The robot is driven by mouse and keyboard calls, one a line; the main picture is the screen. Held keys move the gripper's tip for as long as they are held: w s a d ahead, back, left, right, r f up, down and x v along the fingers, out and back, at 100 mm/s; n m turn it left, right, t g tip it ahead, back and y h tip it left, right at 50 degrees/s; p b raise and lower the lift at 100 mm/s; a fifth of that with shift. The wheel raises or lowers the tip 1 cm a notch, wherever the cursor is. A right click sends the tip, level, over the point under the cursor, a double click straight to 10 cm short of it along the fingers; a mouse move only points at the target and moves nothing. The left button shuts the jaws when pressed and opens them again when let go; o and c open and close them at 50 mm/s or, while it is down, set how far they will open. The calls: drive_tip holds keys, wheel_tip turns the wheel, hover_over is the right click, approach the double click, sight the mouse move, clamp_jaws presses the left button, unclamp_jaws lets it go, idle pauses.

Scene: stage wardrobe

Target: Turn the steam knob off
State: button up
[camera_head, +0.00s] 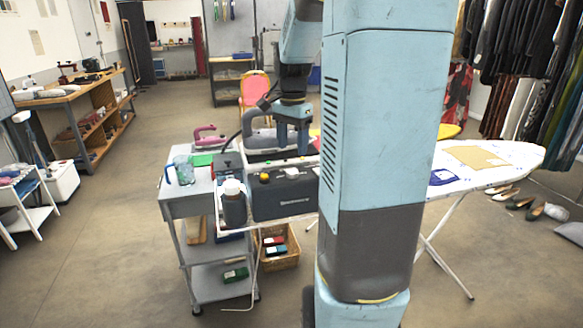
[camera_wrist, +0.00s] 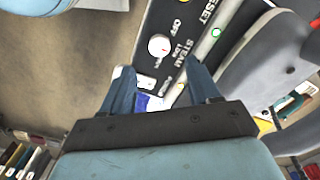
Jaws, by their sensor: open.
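The steam knob (camera_wrist: 159,46) is a small round white knob with a red mark, on a dark panel with OFF, LOW and STEAM lettering in the wrist view. The red mark sits on the knob's lower right in the picture; its exact setting is hard to read. My gripper (camera_head: 292,148) points down above the station's back part. In the wrist view my gripper (camera_wrist: 160,72) is open and empty, its two fingers spread, with the knob beyond the fingertips and between their lines, apparently untouched.
An ironing board (camera_head: 500,160) extends right.

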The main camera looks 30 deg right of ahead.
sight(292, 171)
wheel_tip(292, 171, down, 8)
drive_tip(key=shift+r, duration=0.2)
drive_tip(key=shift+c, duration=0.2)
drive_tip(key=c, duration=1)
drive_tip(key=shift+n, duration=0.3)
drive_tip(key=n, duration=0.2)
drive_tip(key=shift+r+n, duration=0.1)
drive_tip(key=shift+n, duration=0.3)
drive_tip(key=n, duration=0.3)
drive_tip(key=shift+n, duration=0.3)
drive_tip(key=n, duration=0.7)
